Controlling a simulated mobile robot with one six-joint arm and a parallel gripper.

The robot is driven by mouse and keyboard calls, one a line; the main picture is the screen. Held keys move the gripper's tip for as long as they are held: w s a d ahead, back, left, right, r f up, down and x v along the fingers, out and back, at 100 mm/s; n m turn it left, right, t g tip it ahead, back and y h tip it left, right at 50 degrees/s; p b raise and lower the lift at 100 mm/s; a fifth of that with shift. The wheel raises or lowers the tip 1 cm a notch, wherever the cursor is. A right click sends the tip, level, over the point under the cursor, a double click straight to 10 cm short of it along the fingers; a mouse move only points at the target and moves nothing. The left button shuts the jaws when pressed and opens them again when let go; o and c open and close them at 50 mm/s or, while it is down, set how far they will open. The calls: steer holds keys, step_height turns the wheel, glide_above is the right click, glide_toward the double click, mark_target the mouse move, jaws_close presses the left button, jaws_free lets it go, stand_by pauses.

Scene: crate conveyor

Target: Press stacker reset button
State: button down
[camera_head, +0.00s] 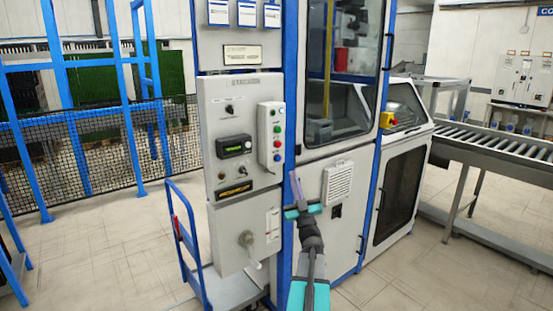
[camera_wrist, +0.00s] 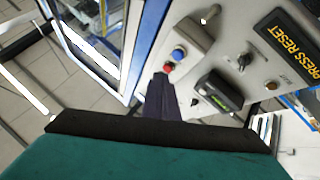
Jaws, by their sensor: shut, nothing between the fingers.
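A pale button box (camera_head: 271,135) with several coloured buttons is fixed to the right side of the grey control panel (camera_head: 213,115). A blue button (camera_wrist: 178,53) and a red button (camera_wrist: 168,68) on it show in the wrist view. My gripper (camera_head: 294,174) is shut and empty, just below and right of the box in the head view. In the wrist view its dark fingers (camera_wrist: 159,82) overlap the area beside the red button. I cannot tell whether they touch it. A yellow-lettered PRESS RESET label (camera_wrist: 289,56) is on the panel.
The panel carries a green-lit display (camera_head: 234,146) and a protruding handle (camera_head: 248,245). A blue-framed cart (camera_head: 183,235) stands low at left. The machine cabinet with a window (camera_head: 338,75) is behind my arm. A roller conveyor (camera_head: 500,145) is at right.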

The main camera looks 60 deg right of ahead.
mark_target(279, 159)
steer(key=s+r, duration=0.1)
steer(key=s+r+n+t, duration=0.1)
steer(key=r, duration=0.1)
steer(key=shift+s+d+t+y, duration=0.1)
steer(key=shift+s+t+y, duration=0.15)
steer(key=shift+t+y, duration=0.05)
steer(key=w+d+p, duration=0.1)
steer(key=w+d, duration=0.1)
steer(key=w, duration=0.6)
steer(key=shift+w+d, duration=0.2)
steer(key=shift+d, duration=0.2)
stand_by(1.7)
steer(key=shift+w+b, duration=0.15)
steer(key=shift+b, duration=0.35)
